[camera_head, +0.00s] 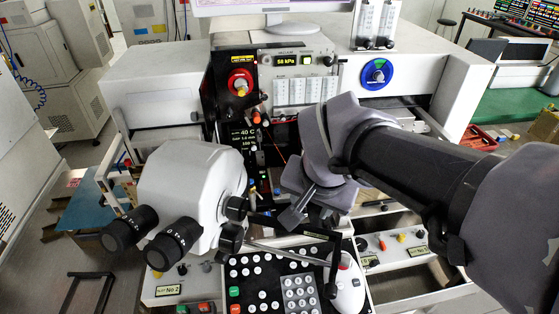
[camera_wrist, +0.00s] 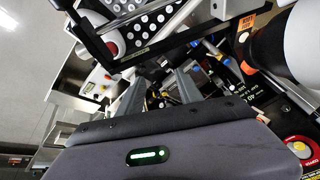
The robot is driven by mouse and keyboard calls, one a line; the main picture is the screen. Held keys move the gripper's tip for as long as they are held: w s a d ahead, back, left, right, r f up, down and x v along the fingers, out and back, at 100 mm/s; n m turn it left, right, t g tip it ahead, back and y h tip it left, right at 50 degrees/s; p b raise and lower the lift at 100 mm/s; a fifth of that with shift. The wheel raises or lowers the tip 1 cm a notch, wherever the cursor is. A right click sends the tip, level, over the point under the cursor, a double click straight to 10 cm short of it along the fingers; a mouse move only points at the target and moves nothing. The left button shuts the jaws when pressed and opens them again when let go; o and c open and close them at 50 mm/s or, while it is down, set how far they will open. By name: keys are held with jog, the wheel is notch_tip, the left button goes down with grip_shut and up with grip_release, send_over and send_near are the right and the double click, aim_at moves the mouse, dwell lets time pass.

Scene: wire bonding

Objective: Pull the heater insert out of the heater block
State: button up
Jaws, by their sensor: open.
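My gripper (camera_head: 308,216) is open at the front of the wire bonder, right of the white microscope head (camera_head: 192,185). In the wrist view my gripper (camera_wrist: 160,84) shows two grey fingers apart, with no held part seen between them. Small metal and dark parts of the bonder's work area lie beyond the fingertips. I cannot single out the heater block or the heater insert among them; they are too small or hidden by my arm and the microscope.
A keypad panel (camera_head: 262,278) and a white mouse-like control (camera_head: 346,290) lie in front. A dark bar frame (camera_wrist: 100,55) crosses near the fingers. The microscope eyepieces (camera_head: 150,238) stick out at the left. A red knob (camera_head: 240,82) is on the panel behind.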

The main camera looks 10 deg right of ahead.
jog(key=w+f+b, duration=0.1)
jog(key=w+f, duration=0.2)
jog(key=f, duration=0.1)
jog(key=w+d+f+h+b, duration=0.1)
jog(key=w+f, duration=0.3)
jog(key=w+f+m+g+h+b, duration=0.1)
jog(key=w+f, duration=0.2)
jog(key=f, duration=0.2)
jog(key=shift+w+d, duration=0.15)
jog(key=shift+w, duration=0.1)
grip_shut()
